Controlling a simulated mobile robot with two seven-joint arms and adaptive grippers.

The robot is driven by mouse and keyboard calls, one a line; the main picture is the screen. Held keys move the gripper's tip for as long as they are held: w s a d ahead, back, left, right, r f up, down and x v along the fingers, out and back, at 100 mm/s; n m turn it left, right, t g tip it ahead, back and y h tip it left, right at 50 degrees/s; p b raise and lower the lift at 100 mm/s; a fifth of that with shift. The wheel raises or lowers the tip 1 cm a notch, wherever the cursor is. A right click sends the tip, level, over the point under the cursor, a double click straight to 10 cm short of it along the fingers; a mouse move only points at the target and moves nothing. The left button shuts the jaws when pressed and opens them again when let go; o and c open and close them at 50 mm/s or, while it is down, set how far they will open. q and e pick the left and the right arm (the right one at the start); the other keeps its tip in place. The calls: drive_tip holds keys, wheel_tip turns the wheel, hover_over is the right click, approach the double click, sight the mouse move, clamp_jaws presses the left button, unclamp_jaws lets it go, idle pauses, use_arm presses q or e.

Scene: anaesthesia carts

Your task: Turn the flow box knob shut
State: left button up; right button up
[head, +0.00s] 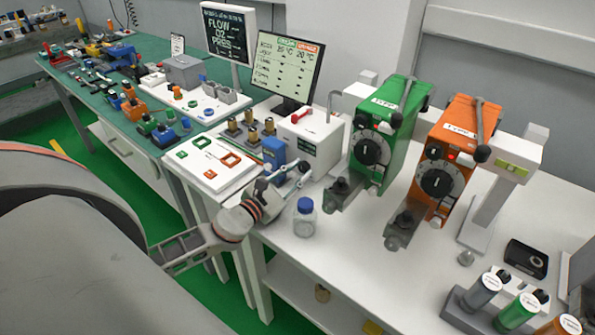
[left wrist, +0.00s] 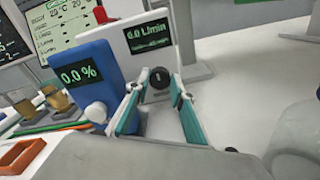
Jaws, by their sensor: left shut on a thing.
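The flow box is a white box (head: 318,143) with a red handle on top, on the bench in the head view. In the left wrist view the flow box (left wrist: 128,28) has a green display that seems to read 0.0 L/min. Its black round knob (left wrist: 160,77) is below the display. My left gripper (head: 298,178) reaches the front of the box from the left. In the left wrist view the teal-padded fingers of the left gripper (left wrist: 157,88) stand on both sides of the knob, shut on it. My right gripper is not in view.
A blue box (left wrist: 90,75) showing 0.0 % stands left of the flow box. A blue-capped bottle (head: 305,218) stands close to my left gripper. A green pump (head: 385,130) and an orange pump (head: 455,150) stand to the right. A monitor (head: 286,67) is behind.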

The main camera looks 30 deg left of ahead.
use_arm(q)
drive_tip(key=shift+w+r, duration=0.1)
drive_tip(key=shift+r, duration=0.1)
drive_tip(key=shift+m, duration=0.3)
drive_tip(key=o, duration=1.1)
drive_tip(key=shift+f, duration=0.1)
drive_tip(key=shift+s+f, duration=0.1)
drive_tip(key=shift+s, duration=0.4)
drive_tip(key=s, duration=0.7)
drive_tip(key=s+a, duration=0.1)
drive_tip(key=s, duration=0.3)
